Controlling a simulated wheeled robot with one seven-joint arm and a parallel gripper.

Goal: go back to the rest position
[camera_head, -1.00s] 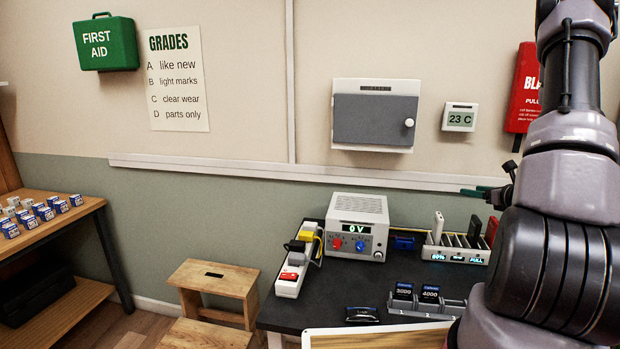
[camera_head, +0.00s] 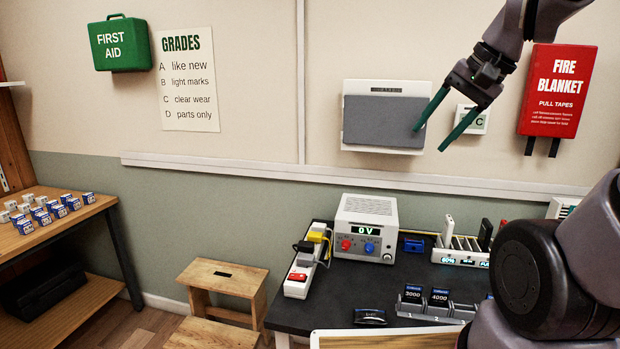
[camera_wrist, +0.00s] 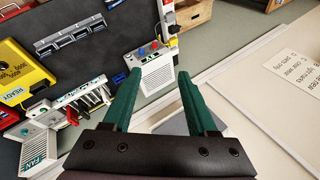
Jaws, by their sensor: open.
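My gripper (camera_head: 431,126) is raised high over the back of the table, in front of the wall cabinet (camera_head: 385,118) in the head view. Its two green fingers are spread apart with nothing between them. The fingers also show in the wrist view (camera_wrist: 158,78), open and empty. My arm comes in from the upper right. The gripper hides part of the thermostat display (camera_head: 472,119) on the wall.
A power supply (camera_head: 363,228), a power strip (camera_head: 299,282), a phone rack (camera_head: 461,257) and a battery holder (camera_head: 425,309) stand on the black table (camera_head: 335,290). A wooden step stool (camera_head: 222,289) stands left. A fire blanket box (camera_head: 558,90) hangs right.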

